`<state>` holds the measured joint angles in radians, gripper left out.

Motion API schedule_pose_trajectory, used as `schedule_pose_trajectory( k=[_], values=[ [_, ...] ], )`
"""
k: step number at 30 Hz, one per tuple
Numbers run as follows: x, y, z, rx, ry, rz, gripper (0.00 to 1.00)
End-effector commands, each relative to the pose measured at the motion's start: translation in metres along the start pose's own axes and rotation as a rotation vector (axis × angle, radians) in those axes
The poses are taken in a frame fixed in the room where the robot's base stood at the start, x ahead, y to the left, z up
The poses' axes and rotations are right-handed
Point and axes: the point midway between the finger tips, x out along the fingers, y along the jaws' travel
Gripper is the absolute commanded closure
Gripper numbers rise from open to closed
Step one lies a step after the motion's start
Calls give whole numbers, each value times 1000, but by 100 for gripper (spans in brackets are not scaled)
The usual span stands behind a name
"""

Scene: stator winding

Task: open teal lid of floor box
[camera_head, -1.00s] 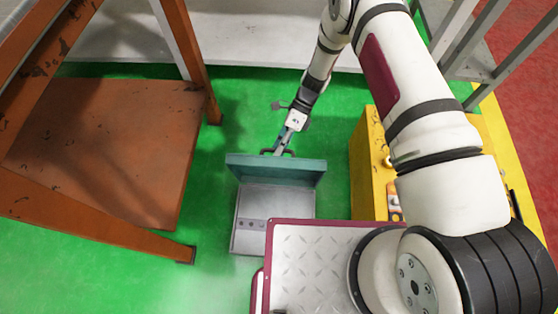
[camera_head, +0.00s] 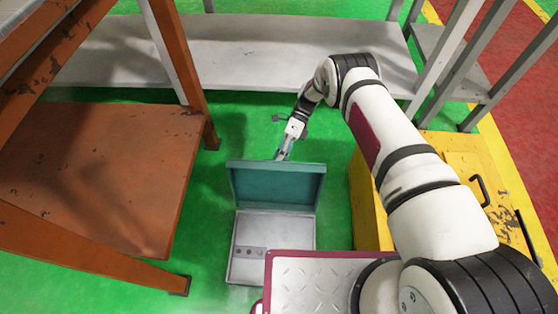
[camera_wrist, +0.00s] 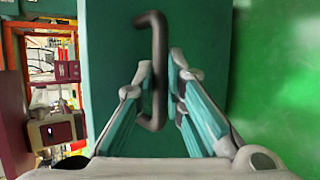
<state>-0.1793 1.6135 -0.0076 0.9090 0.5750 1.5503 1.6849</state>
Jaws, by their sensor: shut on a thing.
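The floor box (camera_head: 245,262) is a grey metal box on the green floor. Its teal lid (camera_head: 277,187) stands raised at the far side, with its inside facing the head camera and the grey interior exposed. My gripper (camera_head: 284,155) is behind the lid's top edge, its fingertips hidden there in the head view. In the wrist view the teal lid (camera_wrist: 112,65) fills the middle, and my gripper (camera_wrist: 162,88) is shut on the lid's dark handle (camera_wrist: 154,28), with one finger on each side of the bar.
An orange worn table (camera_head: 100,180) stands to the left of the box. A yellow cabinet (camera_head: 475,165) is to the right. A low grey shelf (camera_head: 250,50) runs across the back. Green floor (camera_head: 235,130) is clear between the lid and the shelf.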

Motion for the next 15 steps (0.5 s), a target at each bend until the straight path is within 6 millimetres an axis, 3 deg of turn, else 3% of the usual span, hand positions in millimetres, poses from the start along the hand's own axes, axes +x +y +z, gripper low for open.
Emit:
schedule_pose_trajectory(
  k=[1,12,13,15],
  values=[
    [4,-3,-7,7,11,5,100],
    [4,-3,-8,10,11,6,100],
    [4,-3,-8,10,11,6,82],
    [4,-3,-7,9,11,6,69]
  ],
)
